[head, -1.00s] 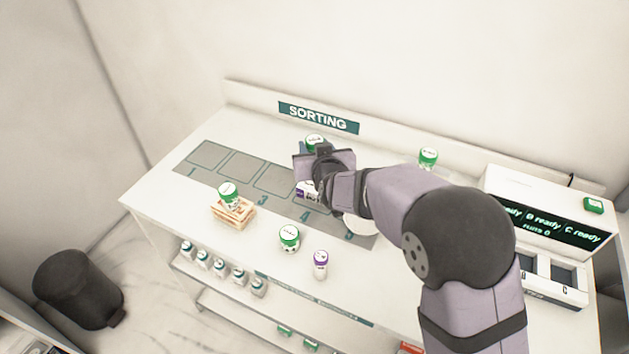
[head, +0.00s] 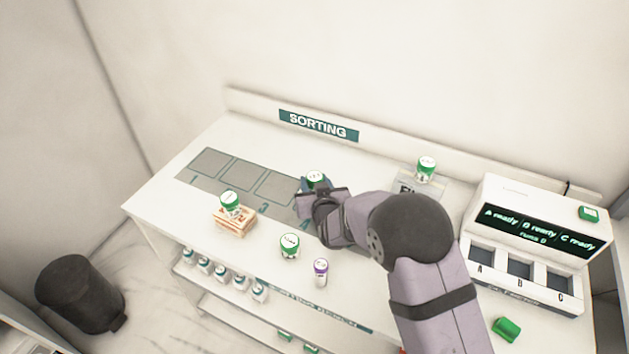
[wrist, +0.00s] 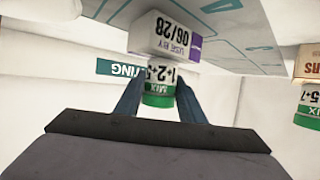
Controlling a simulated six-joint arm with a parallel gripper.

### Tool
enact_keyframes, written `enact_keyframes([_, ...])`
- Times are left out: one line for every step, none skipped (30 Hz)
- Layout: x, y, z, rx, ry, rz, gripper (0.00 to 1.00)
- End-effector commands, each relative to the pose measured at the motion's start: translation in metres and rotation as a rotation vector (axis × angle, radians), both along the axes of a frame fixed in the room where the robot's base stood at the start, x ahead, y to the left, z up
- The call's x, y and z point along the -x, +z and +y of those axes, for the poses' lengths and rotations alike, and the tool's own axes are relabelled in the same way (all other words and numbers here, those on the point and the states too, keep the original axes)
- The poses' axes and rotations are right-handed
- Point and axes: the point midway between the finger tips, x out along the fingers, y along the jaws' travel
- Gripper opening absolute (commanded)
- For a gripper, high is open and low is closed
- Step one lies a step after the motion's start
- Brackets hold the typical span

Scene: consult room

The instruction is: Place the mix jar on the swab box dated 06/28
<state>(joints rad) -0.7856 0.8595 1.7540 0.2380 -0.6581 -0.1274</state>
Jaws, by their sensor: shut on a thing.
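The mix jar (wrist: 158,76) has a green lid and a white label reading MIX and 1+2+5; the wrist view shows it upside down. My gripper (wrist: 157,88) is shut on it, a dark finger on each side. The swab box (wrist: 165,36), white and purple with USE BY 06/28, is directly beneath the jar; I cannot tell whether they touch. In the head view the green-lidded jar (head: 316,177) shows beyond my gripper (head: 317,187), which hides the box.
An orange-and-white box (head: 234,221) carries another green-lidded jar (head: 229,201). A green-lidded jar (head: 289,246) and a purple-lidded bottle (head: 320,272) stand near the front edge. Another jar (head: 426,168) is at the back right, beside the three-slot machine (head: 540,240).

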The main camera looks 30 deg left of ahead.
Motion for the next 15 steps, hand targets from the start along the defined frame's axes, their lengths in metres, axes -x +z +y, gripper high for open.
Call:
enact_keyframes([-0.0003,-0.0005,0.0003,-0.001,0.000,-0.002,0.14])
enact_keyframes([-0.0003,-0.0010,0.0004,-0.002,0.000,-0.002,0.14])
enact_keyframes([-0.0003,-0.0012,0.0004,-0.002,0.000,-0.002,0.14])
enact_keyframes([-0.0003,-0.0012,0.0004,-0.002,0.000,-0.002,0.14])
enact_keyframes([-0.0003,-0.0012,0.0004,-0.002,0.000,-0.002,0.14])
enact_keyframes([-0.0003,-0.0012,0.0004,-0.002,0.000,-0.002,0.14])
enact_keyframes([-0.0003,-0.0012,0.0004,-0.002,0.000,-0.002,0.14])
enact_keyframes([-0.0003,-0.0013,0.0003,-0.002,0.000,-0.002,0.14])
enact_keyframes([-0.0003,-0.0016,0.0003,-0.002,0.000,-0.002,0.14])
enact_keyframes([-0.0002,-0.0022,0.0003,-0.002,0.000,-0.002,0.14])
enact_keyframes([-0.0003,-0.0031,0.0003,-0.002,0.000,-0.002,0.14])
enact_keyframes([-0.0003,-0.0045,0.0003,-0.002,0.000,-0.002,0.14])
enact_keyframes([-0.0003,-0.0055,0.0003,-0.002,0.000,-0.002,0.14])
enact_keyframes([-0.0002,-0.0047,0.0003,-0.001,0.000,-0.002,0.40])
enact_keyframes([-0.0001,-0.0041,0.0002,-0.001,0.000,-0.002,0.50])
